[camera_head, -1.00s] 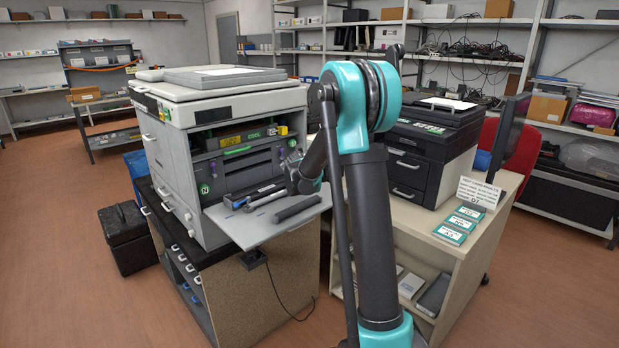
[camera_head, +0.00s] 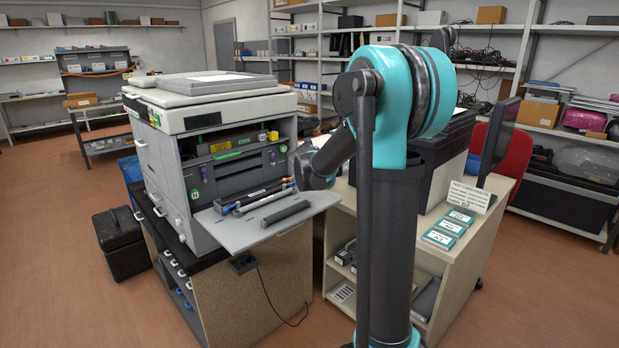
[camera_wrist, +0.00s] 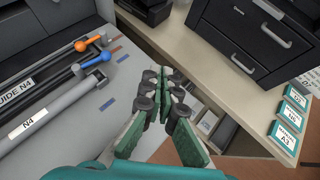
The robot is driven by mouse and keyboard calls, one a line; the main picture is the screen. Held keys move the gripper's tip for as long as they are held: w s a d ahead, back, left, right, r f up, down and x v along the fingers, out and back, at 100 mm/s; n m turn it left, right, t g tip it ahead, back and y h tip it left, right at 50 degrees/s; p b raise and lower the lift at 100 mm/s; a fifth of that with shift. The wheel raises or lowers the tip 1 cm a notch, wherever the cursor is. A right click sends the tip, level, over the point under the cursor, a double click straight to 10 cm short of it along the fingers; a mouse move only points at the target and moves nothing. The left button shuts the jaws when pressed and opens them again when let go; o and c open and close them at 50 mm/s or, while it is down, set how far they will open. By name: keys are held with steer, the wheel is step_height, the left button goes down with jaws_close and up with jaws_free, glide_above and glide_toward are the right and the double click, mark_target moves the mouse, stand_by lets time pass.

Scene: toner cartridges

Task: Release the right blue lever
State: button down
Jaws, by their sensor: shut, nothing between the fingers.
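A blue lever (camera_wrist: 97,60) shows at the left of the wrist view, at the end of a dark rod. A lever with an orange knob (camera_wrist: 86,44) lies just beyond it. My gripper (camera_wrist: 163,76) is shut and empty, to the right of both levers and apart from them. In the head view the open printer (camera_head: 225,160) stands left of my arm. Its fold-down shelf (camera_head: 235,235) carries dark rods and a loose grey cylinder (camera_head: 287,214). The levers are too small to tell clearly there.
A grey tube labelled N4 (camera_wrist: 45,115) lies beside the blue lever. A beige table (camera_head: 470,260) with small teal-edged boxes (camera_head: 449,227) and a sign stands to the right, close to my arm. A dark drawer unit (camera_wrist: 255,35) stands on it.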

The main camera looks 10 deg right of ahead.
steer(key=shift+s+d+r, duration=0.5)
steer(key=shift+s+r, duration=0.05)
steer(key=shift+s, duration=0.15)
